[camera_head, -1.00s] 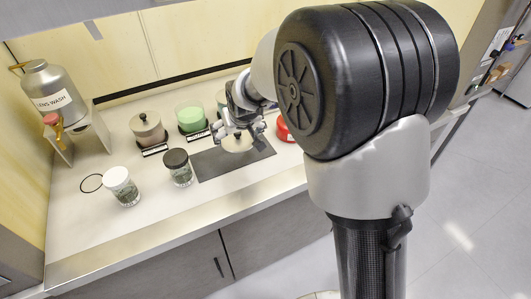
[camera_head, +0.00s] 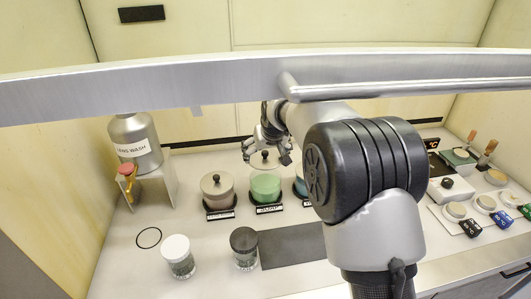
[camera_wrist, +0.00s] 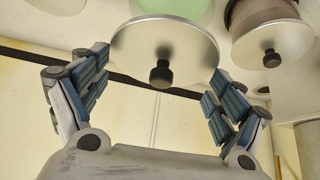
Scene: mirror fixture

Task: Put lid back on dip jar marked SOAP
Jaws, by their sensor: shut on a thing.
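My gripper (camera_head: 267,153) is shut on a flat metal lid (camera_head: 264,163) with a black knob, its fingers at opposite sides of the rim. The wrist view also shows this lid (camera_wrist: 148,45) between the fingers of my gripper (camera_wrist: 158,68). A jar of green content (camera_head: 265,187) stands without a lid just below the held lid. The lid is level or nearly so and apart from the jar. The label (camera_head: 269,209) in front of the green jar is too blurred to read surely. The green jar also shows at the top of the wrist view (camera_wrist: 190,8).
A lidded beige jar (camera_head: 217,190) stands left of the green one; a blue jar (camera_head: 300,187) at right is partly hidden by my arm. White-capped (camera_head: 178,256) and black-capped (camera_head: 244,248) jars stand in front, beside a dark mat (camera_head: 295,246). A metal rail (camera_head: 200,88) crosses the view.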

